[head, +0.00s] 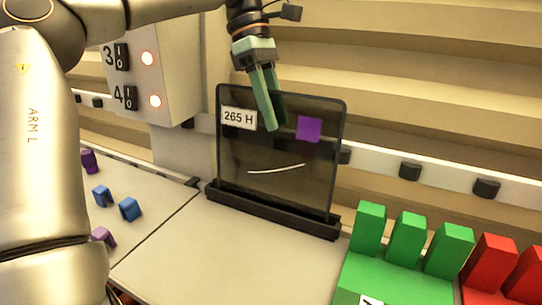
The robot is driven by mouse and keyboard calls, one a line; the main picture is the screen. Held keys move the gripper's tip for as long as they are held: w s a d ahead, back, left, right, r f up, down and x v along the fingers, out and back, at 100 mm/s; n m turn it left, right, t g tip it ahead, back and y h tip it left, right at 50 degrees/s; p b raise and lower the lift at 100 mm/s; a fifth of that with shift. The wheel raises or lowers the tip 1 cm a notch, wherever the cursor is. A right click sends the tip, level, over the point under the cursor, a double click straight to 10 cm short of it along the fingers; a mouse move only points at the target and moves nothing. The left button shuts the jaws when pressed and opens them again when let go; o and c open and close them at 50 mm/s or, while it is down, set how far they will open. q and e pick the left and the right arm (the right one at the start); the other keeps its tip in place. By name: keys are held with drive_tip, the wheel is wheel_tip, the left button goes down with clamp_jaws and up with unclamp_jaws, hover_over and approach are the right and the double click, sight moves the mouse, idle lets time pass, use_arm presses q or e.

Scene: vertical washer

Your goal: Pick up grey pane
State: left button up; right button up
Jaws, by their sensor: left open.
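The grey pane (270,186) is a dark see-through panel with a label reading "265 H" and a purple square. It stands upright in a black slotted base (270,212) on the pale worktop. My left gripper (272,126) reaches down from above with its two green fingers at the upper middle of the pane. One finger shows in front of the pane and the other looks partly behind it. The gripper is open; I cannot tell whether it touches the pane. My right gripper is not in view.
A white box with switches marked 3 and 4 (150,85) stands left behind the pane. Small blue and purple pieces (130,209) lie at the left. A green rack (395,280) and red blocks (490,262) stand at the right. The worktop before the base is clear.

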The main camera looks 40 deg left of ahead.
use_arm(q)
clamp_jaws()
idle(0.4)
drive_tip(key=shift+r, duration=0.15)
idle(1.0)
